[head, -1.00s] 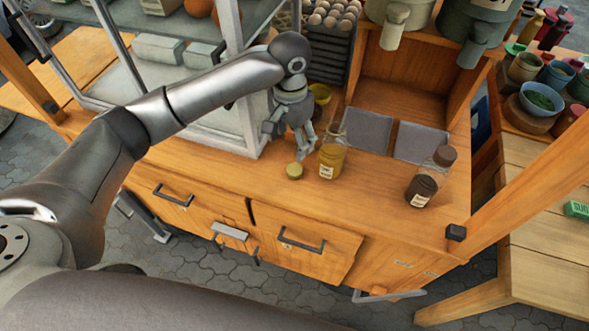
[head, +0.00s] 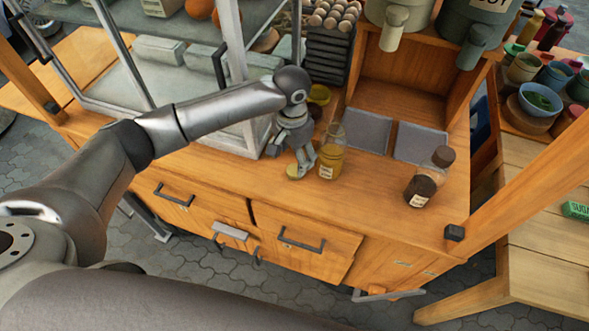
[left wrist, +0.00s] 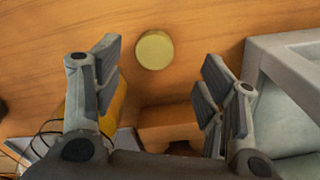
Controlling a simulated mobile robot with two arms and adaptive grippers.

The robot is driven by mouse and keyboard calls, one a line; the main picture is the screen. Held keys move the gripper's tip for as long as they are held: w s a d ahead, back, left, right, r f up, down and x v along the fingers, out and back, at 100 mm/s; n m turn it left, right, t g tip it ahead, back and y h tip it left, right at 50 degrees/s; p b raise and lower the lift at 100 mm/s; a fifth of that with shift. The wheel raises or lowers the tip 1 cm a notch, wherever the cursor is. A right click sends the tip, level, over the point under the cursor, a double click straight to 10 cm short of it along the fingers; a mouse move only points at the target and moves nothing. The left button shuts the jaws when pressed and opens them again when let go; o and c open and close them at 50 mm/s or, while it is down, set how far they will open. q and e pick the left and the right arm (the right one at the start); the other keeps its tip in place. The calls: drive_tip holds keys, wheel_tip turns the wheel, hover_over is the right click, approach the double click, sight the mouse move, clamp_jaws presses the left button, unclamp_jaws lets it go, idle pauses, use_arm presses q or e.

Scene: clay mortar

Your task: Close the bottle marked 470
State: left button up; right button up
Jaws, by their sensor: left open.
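A glass bottle (head: 331,158) with yellow content stands upright on the wooden counter, and no lid shows on it. Its small label is too blurred to read. A round yellow lid (head: 294,173) lies on the counter just left of the bottle. My left gripper (head: 300,163) is open and points down close to the lid, partly covering it. In the left wrist view the lid (left wrist: 155,50) lies beyond the open fingers (left wrist: 160,67), not held. A yellow part of the bottle (left wrist: 117,108) shows behind one finger. My right gripper is not in view.
A dark bottle with a brown cap (head: 427,182) stands at the right. Two grey tiles (head: 368,131) lie behind the bottles. The counter between the bottles is clear.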

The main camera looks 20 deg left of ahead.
sight(295, 169)
use_arm(q)
drive_tip(key=shift+d+f+p, duration=0.15)
drive_tip(key=shift+f+p, duration=0.05)
drive_tip(key=shift+f, duration=0.95)
drive_tip(key=shift+d+f+p, duration=0.15)
drive_tip(key=shift+f+p, duration=0.05)
drive_tip(key=shift+f, duration=0.95)
drive_tip(key=c, duration=0.8)
